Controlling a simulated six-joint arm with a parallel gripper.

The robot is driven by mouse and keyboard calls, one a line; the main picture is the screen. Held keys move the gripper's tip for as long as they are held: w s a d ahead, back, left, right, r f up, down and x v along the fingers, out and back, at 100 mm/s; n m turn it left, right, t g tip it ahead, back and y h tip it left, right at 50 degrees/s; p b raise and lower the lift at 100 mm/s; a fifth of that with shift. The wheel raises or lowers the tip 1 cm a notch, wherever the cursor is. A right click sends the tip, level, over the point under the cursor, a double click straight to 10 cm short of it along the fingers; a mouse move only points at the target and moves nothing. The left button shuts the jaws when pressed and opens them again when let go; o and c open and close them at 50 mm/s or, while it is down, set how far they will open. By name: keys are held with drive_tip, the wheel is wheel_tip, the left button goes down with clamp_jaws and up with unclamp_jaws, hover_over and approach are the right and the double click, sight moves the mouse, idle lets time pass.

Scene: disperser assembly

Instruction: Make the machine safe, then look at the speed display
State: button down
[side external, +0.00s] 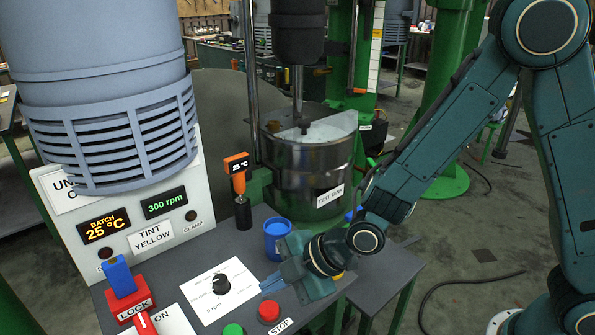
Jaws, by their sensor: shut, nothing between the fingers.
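The speed display (164,203) on the upright panel reads 300 rpm in green. A black speed knob (221,285) sits on a white dial plate whose 0 rpm mark is at the bottom. A red stop button (269,311) is near the console's front edge, with a STOP label beside it and a green button (233,330) to its left. A red LOCK piece (135,306) with a blue block (119,277) is at the left, above a plate marked ON.
A blue cup (277,235) stands right behind my gripper. A steel vessel (310,170) with a shaft in it is at the back. The batch display (103,226) reads 25 °C. A large grey-blue motor housing (105,100) hangs upper left.

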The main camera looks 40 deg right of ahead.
sight(266, 307)
drive_tip(key=shift+f, duration=1.4)
drive_tip(key=shift+f, duration=1.3)
idle(2.6)
drive_tip(key=shift+r, duration=0.1)
idle(0.3)
drive_tip(key=shift+r, duration=1.2)
drive_tip(key=shift+r, duration=0.1)
drive_tip(key=shift+r, duration=2.4)
